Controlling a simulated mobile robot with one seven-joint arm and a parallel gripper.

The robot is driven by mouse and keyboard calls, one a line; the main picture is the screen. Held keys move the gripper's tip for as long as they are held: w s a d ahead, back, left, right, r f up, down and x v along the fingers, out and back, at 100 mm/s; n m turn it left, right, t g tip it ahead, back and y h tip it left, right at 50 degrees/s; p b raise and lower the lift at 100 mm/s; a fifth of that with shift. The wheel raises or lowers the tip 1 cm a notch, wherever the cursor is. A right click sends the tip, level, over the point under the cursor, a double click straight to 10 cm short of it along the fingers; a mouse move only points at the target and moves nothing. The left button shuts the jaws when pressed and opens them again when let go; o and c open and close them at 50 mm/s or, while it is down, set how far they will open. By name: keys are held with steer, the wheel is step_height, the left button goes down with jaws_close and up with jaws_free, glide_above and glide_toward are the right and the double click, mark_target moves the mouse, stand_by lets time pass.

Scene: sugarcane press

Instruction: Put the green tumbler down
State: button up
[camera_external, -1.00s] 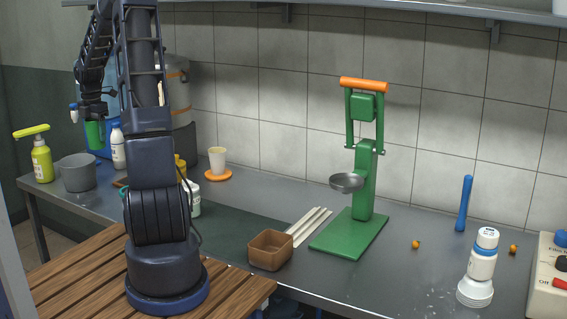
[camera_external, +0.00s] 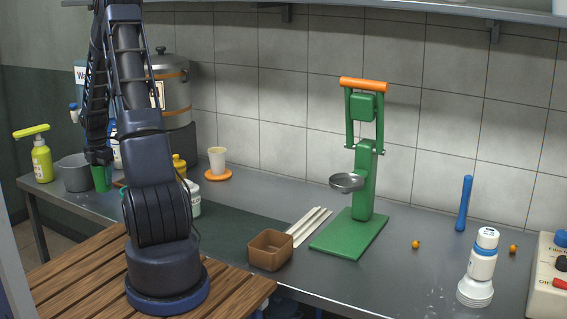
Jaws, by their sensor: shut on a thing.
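The green tumbler (camera_external: 101,178) is at the left end of the metal counter, just right of the grey bucket. My gripper (camera_external: 99,161) is above it and shut on its upper part, pointing down. The tumbler looks upright and low, near the counter top; I cannot tell whether its base touches the surface. My arm hides part of the area to its right.
A cream cup (camera_external: 217,160) sits on an orange coaster (camera_external: 218,175). A brown box (camera_external: 270,250) and green press (camera_external: 350,232) stand farther right.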

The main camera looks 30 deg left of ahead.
mark_target(103, 185)
steer(key=shift+f, duration=1.85)
steer(key=shift+f, duration=0.15)
steer(key=o, duration=1)
step_height(103, 185, up, 12)
steer(key=shift+r, duration=0.2)
